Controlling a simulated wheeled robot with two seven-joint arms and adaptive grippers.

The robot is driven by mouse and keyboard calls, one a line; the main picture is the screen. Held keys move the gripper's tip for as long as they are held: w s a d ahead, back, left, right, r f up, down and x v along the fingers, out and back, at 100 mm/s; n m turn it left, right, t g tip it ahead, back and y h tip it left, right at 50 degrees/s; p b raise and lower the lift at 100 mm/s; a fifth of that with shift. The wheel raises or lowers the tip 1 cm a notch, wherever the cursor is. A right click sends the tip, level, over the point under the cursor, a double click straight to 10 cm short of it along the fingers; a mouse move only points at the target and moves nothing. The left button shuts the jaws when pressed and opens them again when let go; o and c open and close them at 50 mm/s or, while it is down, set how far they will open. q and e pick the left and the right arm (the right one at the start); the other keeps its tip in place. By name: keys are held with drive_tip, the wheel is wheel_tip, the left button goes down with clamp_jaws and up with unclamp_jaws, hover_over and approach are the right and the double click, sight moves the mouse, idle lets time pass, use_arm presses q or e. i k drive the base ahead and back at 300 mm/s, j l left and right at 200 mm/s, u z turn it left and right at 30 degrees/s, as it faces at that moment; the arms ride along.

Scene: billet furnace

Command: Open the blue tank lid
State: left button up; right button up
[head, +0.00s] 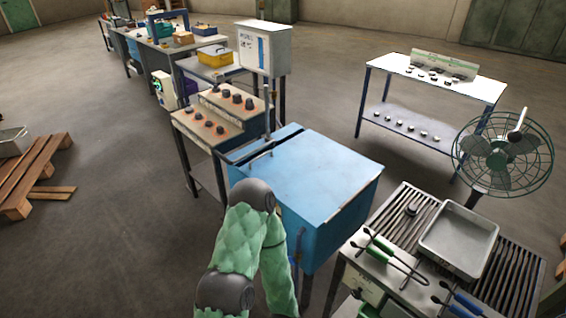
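The blue tank (350,221) stands in the middle of the head view on dark legs. Its flat light-blue lid (312,175) lies level across the top and looks shut. A narrow slot and a thin grey bar show at the lid's back left edge. One of my arms, in a green quilted sleeve, rises from the bottom edge, bends at a dark joint in front of the tank's near left corner and goes back down. It hides part of the tank's left side. Neither of my grippers shows, so I cannot tell whether one touches the tank.
A stepped stand with dark pucks (205,118) adjoins the tank's left side. A post-mounted grey box (264,47) stands behind. At right are a slatted bench with a metal tray (458,238), tongs (382,250) and a caged fan (502,152). Floor is clear between the tank and the white table (440,86).

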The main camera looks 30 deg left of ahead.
sight(316, 177)
drive_tip(key=u, duration=0.8)
drive_tip(key=i+j, duration=0.15)
drive_tip(key=j, duration=0.15)
